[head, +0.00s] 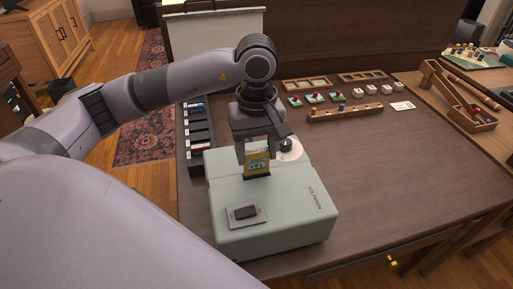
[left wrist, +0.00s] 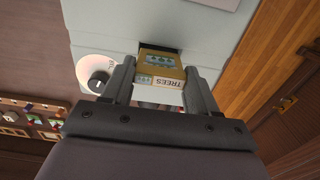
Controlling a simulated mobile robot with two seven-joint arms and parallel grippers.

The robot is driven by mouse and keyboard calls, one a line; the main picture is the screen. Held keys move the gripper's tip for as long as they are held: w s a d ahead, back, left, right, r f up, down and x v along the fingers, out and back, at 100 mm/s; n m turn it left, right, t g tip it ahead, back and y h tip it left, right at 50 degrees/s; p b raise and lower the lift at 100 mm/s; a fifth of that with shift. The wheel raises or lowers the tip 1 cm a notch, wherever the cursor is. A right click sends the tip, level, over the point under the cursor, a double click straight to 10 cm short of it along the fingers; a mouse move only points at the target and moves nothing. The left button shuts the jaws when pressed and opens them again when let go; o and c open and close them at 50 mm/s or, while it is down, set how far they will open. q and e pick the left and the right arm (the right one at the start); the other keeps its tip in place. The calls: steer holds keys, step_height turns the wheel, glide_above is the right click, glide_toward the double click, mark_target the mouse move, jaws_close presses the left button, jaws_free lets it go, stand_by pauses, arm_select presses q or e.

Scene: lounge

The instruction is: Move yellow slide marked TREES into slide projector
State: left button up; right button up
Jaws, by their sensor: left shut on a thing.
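The yellow slide (head: 257,165) stands upright over the slide projector (head: 262,222), a pale green box. The left wrist view shows the slide's TREES label (left wrist: 164,82) on a white strip. My left gripper (head: 256,152) points down and is shut on the slide's upper part, with one finger on each side. The slide's lower end meets the dark slot (left wrist: 159,48) in the projector's top; I cannot tell how deep it sits. My right gripper is not in view.
A white dial (left wrist: 97,82) with a dark knob is beside the slot. A dark slide rack (head: 197,133) stands left of the projector. A wooden peg rail (head: 345,112) and small coloured pieces lie behind. The table's right side (head: 410,165) is mostly clear.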

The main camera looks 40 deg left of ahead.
mark_target(256, 173)
arm_select(q)
steer(key=shift+f+b, duration=2.15)
steer(key=shift+f, duration=0.25)
steer(key=shift+s+d+f+b, duration=0.1)
steer(key=shift+s+f+b, duration=0.1)
steer(key=shift+f+b, duration=0.45)
stand_by(0.6)
steer(key=o, duration=1)
steer(key=shift+c, duration=0.2)
steer(key=shift+o, duration=1.1)
steer(key=shift+w+d, duration=0.1)
steer(key=shift+r, duration=0.1)
steer(key=shift+a+r+p, duration=0.2)
steer(key=shift+r+p, duration=0.1)
steer(key=shift+r, duration=0.2)
steer(key=shift+a+r+p, duration=0.15)
steer(key=shift+r+p, duration=0.15)
steer(key=shift+r, duration=0.15)
steer(key=shift+d+r+p, duration=0.15)
steer(key=shift+r+p, duration=0.95)
steer(key=shift+r, duration=1.05)
